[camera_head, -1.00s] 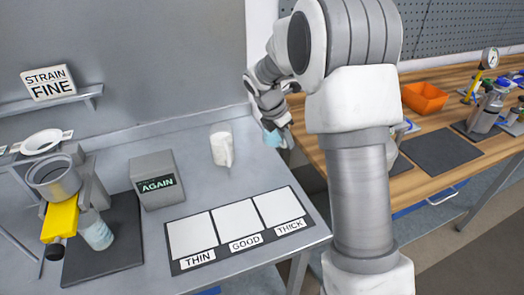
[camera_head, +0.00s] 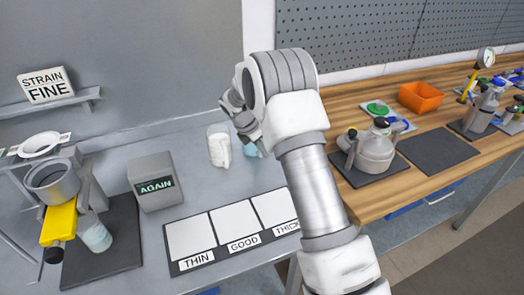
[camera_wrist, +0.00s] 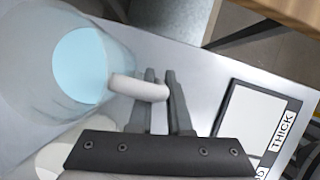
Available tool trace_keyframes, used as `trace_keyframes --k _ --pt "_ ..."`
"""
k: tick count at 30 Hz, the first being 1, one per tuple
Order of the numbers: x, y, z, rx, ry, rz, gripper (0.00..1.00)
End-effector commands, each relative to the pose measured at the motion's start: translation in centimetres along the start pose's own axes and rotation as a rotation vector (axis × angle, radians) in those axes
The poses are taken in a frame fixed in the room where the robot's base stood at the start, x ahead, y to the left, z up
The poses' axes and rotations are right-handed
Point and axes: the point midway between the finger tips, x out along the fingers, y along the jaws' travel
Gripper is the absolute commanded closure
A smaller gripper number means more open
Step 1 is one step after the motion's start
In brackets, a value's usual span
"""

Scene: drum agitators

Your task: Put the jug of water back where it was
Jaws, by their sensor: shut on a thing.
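The jug of water is clear with pale blue water (camera_wrist: 80,65) and a whitish handle (camera_wrist: 125,84). My gripper (camera_wrist: 160,75) is shut on that handle in the wrist view. In the head view the jug (camera_head: 251,150) shows only partly below my gripper (camera_head: 245,125), at the right rear of the grey table. Whether its base touches the table I cannot tell. A white jug (camera_head: 219,148) stands upright on the table just left of it.
A mat with THIN, GOOD and THICK squares (camera_head: 238,218) lies in front. A grey AGAIN box (camera_head: 152,183) stands left, beside a yellow-handled strainer stand (camera_head: 60,222). A wooden bench (camera_head: 355,205) at right holds a lidded vessel (camera_head: 374,155) and an orange bin (camera_head: 422,97).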

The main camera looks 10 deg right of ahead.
Motion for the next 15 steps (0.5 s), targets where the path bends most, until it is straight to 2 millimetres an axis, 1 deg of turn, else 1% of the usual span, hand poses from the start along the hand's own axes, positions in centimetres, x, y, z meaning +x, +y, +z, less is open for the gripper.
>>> trace_keyframes --k 2,8,12,13,15 --pt "0.32 0.07 -0.13 0.000 -0.001 0.003 1.00" --pt "0.31 0.08 -0.10 0.001 -0.001 0.004 1.00" --pt "0.64 0.07 -0.23 0.001 -0.001 0.004 1.00" --pt "0.64 0.02 -0.26 0.000 0.000 0.002 0.78" --pt "0.62 0.01 -0.25 0.000 0.000 0.001 0.66"
